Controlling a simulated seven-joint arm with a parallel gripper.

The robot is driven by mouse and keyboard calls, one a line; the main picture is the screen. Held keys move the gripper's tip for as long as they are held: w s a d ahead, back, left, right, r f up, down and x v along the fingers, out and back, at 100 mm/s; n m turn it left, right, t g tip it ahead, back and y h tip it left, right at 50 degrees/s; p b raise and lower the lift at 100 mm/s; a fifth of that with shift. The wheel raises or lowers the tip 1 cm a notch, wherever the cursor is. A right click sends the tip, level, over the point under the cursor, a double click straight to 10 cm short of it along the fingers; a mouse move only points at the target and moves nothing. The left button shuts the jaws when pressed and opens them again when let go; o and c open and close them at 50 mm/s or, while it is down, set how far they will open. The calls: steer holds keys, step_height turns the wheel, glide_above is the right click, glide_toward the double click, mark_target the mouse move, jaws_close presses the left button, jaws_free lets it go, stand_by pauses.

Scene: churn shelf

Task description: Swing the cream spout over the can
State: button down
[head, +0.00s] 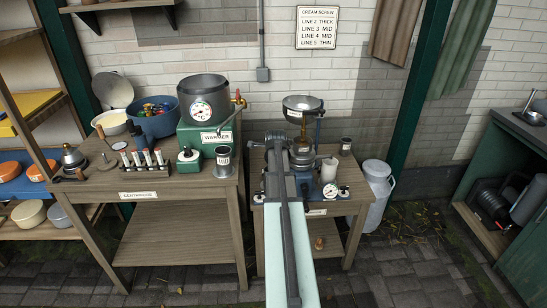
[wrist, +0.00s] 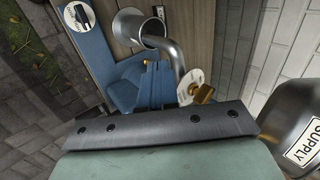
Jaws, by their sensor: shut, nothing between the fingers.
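The blue separator (head: 303,157) stands on the small right table, with a metal bowl (head: 303,103) on top. In the wrist view, a bent metal spout (wrist: 180,60) runs from beside a brass screw (wrist: 203,93). Its far end overlaps the mouth of a metal cylinder (wrist: 130,22) that looks like the can; the exact gap cannot be told. In the head view, a pale cylinder (head: 329,171) stands right of the separator. My gripper (head: 277,143) is shut and empty at the separator's left front. Its fingertips are hard to make out; contact with the spout cannot be told.
A large milk can (head: 378,192) stands on the floor. The left table (head: 160,195) carries the warmer (head: 206,135), a cup (head: 222,162) and a rack (head: 145,168).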

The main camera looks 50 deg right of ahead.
steer(key=shift+w+d+f, duration=0.3)
steer(key=shift+w+d, duration=0.35)
steer(key=shift+w, duration=0.05)
steer(key=w+d, duration=0.1)
steer(key=w+d+m, duration=0.1)
steer(key=shift+w+g+h, duration=0.3)
steer(key=shift+w+g, duration=0.1)
steer(key=a+f+v, duration=0.1)
steer(key=v, duration=1.2)
steer(key=shift+s+a, duration=0.35)
steer(key=shift+a, duration=0.15)
